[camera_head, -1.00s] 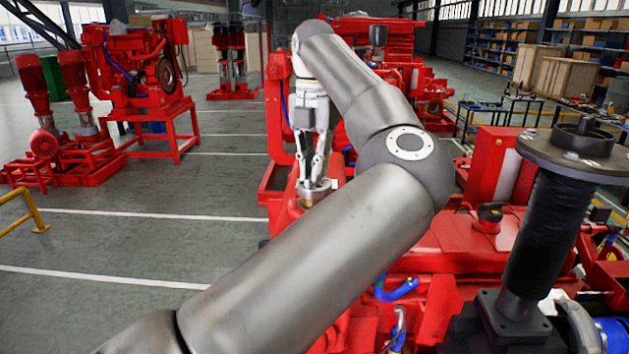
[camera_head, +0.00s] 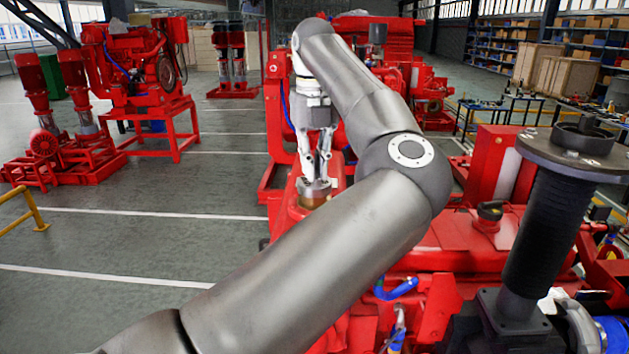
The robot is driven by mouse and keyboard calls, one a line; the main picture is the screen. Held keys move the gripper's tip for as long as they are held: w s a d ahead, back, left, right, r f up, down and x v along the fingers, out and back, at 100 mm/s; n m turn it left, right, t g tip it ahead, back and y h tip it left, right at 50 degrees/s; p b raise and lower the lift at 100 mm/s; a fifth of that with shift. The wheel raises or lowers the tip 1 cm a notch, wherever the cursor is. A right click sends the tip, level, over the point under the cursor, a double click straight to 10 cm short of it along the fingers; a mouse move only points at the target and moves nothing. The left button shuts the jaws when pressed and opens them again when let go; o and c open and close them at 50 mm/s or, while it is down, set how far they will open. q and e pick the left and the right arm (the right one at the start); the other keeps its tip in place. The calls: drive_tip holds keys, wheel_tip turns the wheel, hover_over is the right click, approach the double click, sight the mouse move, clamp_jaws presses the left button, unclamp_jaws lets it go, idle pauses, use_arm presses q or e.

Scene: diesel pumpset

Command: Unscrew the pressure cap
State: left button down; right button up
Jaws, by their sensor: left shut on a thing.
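The pressure cap (camera_head: 315,186) is a round silvery cap at the far end of the red diesel pumpset (camera_head: 475,248). A brass-coloured neck (camera_head: 312,200) shows just under it. My left gripper (camera_head: 316,174) points down from above with its fingers on either side of the cap, shut on it. My left arm crosses the middle of the view and hides much of the pumpset. My right gripper is not in view.
A black cylinder with a wide round flange (camera_head: 575,154) stands at the right. A dark cap (camera_head: 490,211) sits on the red top nearby. Another red engine on a stand (camera_head: 130,60) is at the back left.

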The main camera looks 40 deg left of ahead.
use_arm(q)
drive_tip(key=shift+r, duration=0.25)
idle(0.3)
drive_tip(key=shift+r, duration=0.8)
drive_tip(key=shift+r, duration=0.1)
drive_tip(key=shift+r, duration=2.45)
